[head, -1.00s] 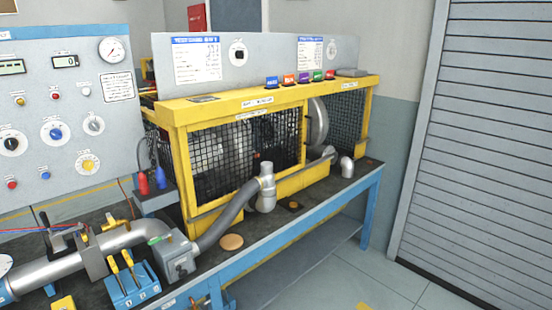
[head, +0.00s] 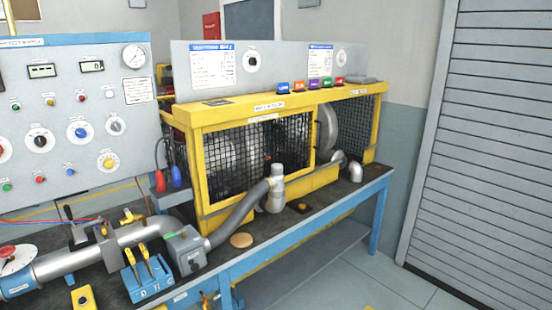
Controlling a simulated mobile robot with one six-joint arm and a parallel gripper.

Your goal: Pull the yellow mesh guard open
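The yellow mesh guard (head: 230,155) is a yellow frame with black wire mesh on the front of a bench-top enclosure, in the middle of the head view. Its front panel looks closed, level with the frame around it. Dark machine parts show dimly through the mesh. To its right is a gap with a round grey housing (head: 328,133), then another mesh panel (head: 359,128). I cannot make out a latch or handle clearly. My gripper is not in view.
A grey flexible hose (head: 238,215) and an upright metal elbow (head: 276,190) stand in front of the guard's lower edge. Floor (head: 385,270) is clear at right.

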